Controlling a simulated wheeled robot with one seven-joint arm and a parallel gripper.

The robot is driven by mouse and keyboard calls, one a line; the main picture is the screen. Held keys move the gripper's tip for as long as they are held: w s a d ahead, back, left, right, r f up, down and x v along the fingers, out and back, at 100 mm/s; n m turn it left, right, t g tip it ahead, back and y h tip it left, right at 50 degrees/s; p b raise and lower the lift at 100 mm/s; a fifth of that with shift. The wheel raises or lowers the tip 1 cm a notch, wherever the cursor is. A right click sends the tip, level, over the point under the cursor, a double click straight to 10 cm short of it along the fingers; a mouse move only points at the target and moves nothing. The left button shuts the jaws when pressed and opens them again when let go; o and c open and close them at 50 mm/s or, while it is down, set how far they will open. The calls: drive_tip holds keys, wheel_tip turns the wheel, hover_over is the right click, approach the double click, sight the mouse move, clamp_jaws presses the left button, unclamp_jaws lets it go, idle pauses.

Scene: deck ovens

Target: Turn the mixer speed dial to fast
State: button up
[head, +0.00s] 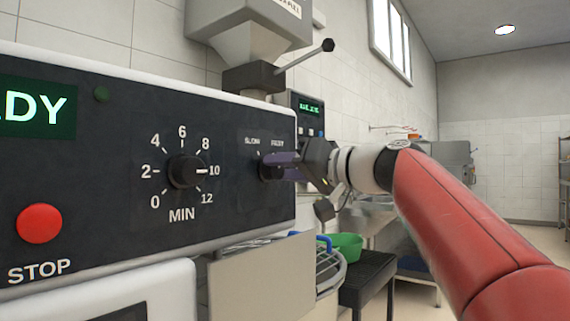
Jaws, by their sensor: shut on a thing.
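The mixer speed dial (268,171) is a small dark knob at the right end of the black control panel (225,135), under the labels "SLOW" and "FAST". My gripper (277,167) reaches it from the right and is shut on it, with purplish fingers around its side. The fingers partly cover the knob, and I cannot tell which label its pointer faces. A larger timer dial (184,171) marked 0 to 12 "MIN" sits to the left, its white pointer at 10.
A red STOP button (39,223) and a green display (38,107) are at the panel's left. A grey hopper with a black-knobbed lever (327,45) stands above and behind. A green bowl (347,246) and a dark stool (368,270) are below right. Open floor lies far right.

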drive_tip(key=shift+d+f+m+p, duration=0.1)
drive_tip(key=shift+m+p, duration=1.05)
drive_tip(key=shift+m, duration=2.65)
drive_tip(key=o, duration=1)
drive_tip(key=b+v, duration=0.1)
drive_tip(key=v, duration=0.6)
drive_tip(key=shift+s+d, duration=0.2)
drive_tip(key=shift+d, duration=0.1)
